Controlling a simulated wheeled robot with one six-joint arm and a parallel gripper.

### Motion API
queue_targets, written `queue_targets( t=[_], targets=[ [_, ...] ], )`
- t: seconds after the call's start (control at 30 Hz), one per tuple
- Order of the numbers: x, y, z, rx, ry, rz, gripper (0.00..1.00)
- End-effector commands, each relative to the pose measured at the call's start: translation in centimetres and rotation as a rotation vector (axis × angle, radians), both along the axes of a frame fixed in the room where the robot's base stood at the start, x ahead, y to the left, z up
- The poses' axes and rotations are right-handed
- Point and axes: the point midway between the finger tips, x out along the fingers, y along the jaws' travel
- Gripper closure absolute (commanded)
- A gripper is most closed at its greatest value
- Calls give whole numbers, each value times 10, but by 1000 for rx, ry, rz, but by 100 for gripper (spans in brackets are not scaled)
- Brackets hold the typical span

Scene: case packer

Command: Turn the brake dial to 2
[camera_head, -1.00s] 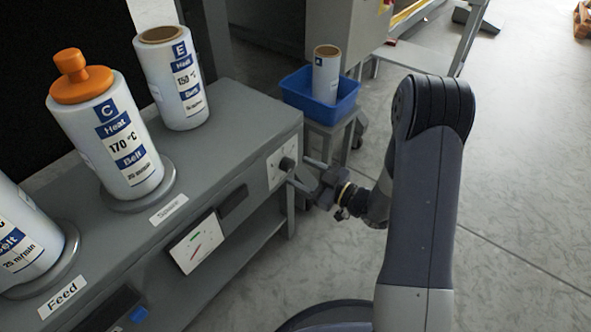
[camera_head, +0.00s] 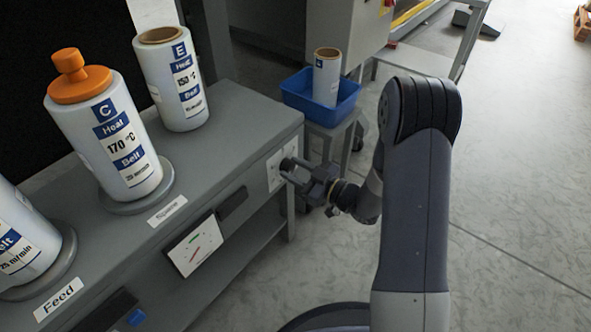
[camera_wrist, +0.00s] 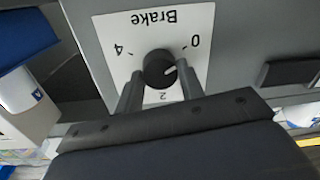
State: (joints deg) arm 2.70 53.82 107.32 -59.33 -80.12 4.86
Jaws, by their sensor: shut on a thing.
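The brake dial (camera_wrist: 158,66) is a round black knob on a white plate (camera_wrist: 104,28) marked Brake, which appears upside down in the wrist view. In that view the 0 is at right, the 4 at left and the 2 below the knob. The dial's white mark points rightward, between 0 and 2. My gripper (camera_wrist: 160,72) has one finger on each side of the dial and is shut on it. In the head view my gripper (camera_head: 290,170) reaches the plate (camera_head: 274,168) on the bench's end and mostly covers the dial.
The grey bench (camera_head: 235,120) carries white rolls, one (camera_head: 112,140) with an orange knob on top. A blue bin (camera_head: 345,106) holding a roll (camera_head: 326,76) stands on a small stand behind my gripper. The floor on the right is clear.

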Motion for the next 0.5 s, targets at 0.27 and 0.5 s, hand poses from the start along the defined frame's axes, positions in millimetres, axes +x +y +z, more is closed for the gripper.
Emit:
queue_targets(
  t=[0.27,0.5],
  targets=[
    [0,0,0,2,3,0,86],
    [0,0,1,42,55,0,86]
  ],
)
